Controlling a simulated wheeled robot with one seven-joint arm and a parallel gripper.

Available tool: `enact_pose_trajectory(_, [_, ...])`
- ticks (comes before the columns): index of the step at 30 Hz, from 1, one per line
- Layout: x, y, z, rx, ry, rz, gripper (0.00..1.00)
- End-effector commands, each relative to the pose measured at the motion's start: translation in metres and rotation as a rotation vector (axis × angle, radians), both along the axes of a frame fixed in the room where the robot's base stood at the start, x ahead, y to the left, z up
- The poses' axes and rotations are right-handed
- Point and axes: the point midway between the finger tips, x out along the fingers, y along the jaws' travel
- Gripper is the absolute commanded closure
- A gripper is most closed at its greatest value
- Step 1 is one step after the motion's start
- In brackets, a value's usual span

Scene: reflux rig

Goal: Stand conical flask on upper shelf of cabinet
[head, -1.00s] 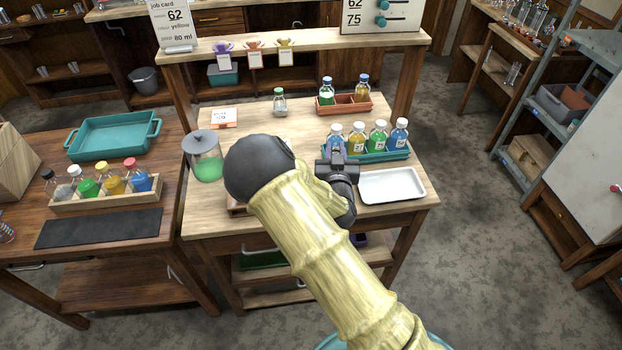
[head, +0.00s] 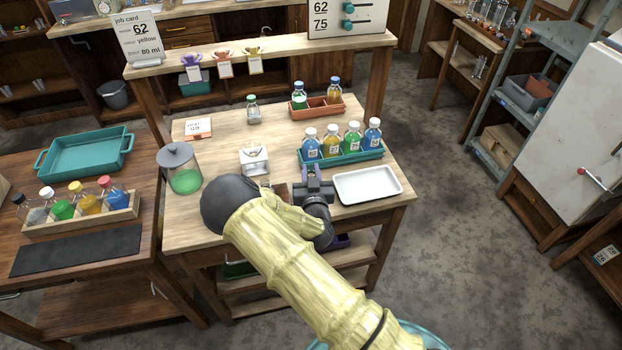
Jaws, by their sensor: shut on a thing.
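My gripper (head: 314,172) is over the front middle of the wooden workbench (head: 225,215), left of the white tray. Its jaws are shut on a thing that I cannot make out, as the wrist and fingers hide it. I cannot clearly pick out a conical flask in the view. A pale cabinet-like unit (head: 572,125) with a red-tipped handle (head: 596,180) stands at the right edge, apart from my gripper. Its inside does not show, and I cannot tell whether it is the task's cabinet.
A teal rack (head: 343,159) of several bottles and a white tray (head: 367,186) lie near my gripper. A lidded jar (head: 181,168) and a white stand (head: 254,160) are to its left. A grey shelf rack (head: 508,85) stands at right. Floor (head: 450,200) between bench and rack is clear.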

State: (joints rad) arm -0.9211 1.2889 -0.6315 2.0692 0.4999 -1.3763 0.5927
Motion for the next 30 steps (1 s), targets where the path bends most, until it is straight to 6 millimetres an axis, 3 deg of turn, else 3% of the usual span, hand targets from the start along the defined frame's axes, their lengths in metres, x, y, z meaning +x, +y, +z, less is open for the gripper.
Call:
enact_pose_trajectory(6, [0.000, 0.000, -0.027, -0.002, 0.001, 0.001, 1.00])
enact_pose_trajectory(19, [0.000, 0.000, -0.034, 0.000, 0.000, -0.001, 1.00])
enact_pose_trajectory(20, [0.000, 0.000, -0.033, 0.000, 0.000, -0.001, 0.74])
enact_pose_trajectory(23, [0.000, 0.000, -0.033, 0.000, 0.001, 0.000, 0.56])
enact_pose_trajectory(30, [0.000, 0.000, -0.032, 0.000, 0.001, 0.000, 0.56])
